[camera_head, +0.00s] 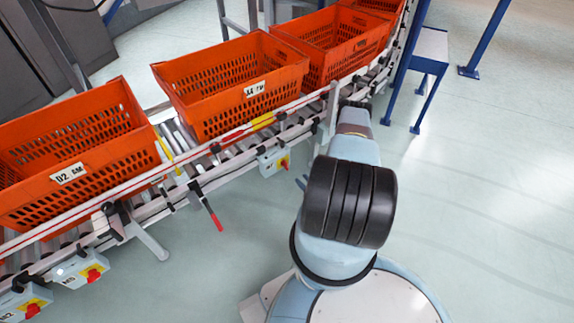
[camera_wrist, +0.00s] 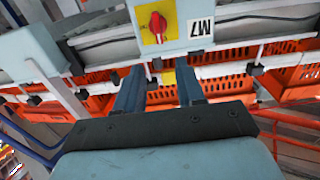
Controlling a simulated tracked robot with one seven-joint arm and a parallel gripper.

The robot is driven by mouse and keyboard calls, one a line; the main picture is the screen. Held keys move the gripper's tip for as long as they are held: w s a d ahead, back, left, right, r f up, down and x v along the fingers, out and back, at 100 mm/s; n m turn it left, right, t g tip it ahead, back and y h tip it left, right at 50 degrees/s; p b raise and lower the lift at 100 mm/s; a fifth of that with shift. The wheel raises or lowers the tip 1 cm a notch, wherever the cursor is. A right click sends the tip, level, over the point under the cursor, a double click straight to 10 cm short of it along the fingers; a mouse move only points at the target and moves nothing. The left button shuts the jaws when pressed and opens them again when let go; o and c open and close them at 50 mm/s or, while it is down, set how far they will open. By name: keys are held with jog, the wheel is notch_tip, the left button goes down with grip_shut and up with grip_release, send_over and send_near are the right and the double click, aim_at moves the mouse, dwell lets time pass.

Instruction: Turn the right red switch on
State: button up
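The right red switch (camera_head: 285,162) sits on a yellow plate on a small grey box (camera_head: 268,163) under the conveyor rail in the head view. In the wrist view the red knob (camera_wrist: 157,27) stands upright in the picture on its yellow plate (camera_wrist: 150,37), beside an M7 label (camera_wrist: 200,29). My gripper (camera_wrist: 159,78) is open, its two blue fingers apart with nothing held between them. The knob lies just beyond the fingertips, higher in the picture, and looks untouched. In the head view my arm hides most of the gripper.
Other red switches, M6 (camera_head: 93,274) and M2 (camera_head: 32,309), sit at lower left. Orange totes (camera_head: 75,150) stand on the roller conveyor (camera_head: 225,165). A red-tipped lever (camera_head: 212,216) hangs from its rail. A blue-legged stand (camera_head: 428,62) is at upper right; the right floor is clear.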

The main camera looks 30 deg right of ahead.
aim_at(287, 163)
jog(key=w, duration=0.4)
jog(key=w+a, duration=0.1)
jog(key=w, duration=0.8)
jog(key=shift+a, duration=0.4)
jog(key=shift+c, duration=0.3)
jog(key=c, duration=0.6)
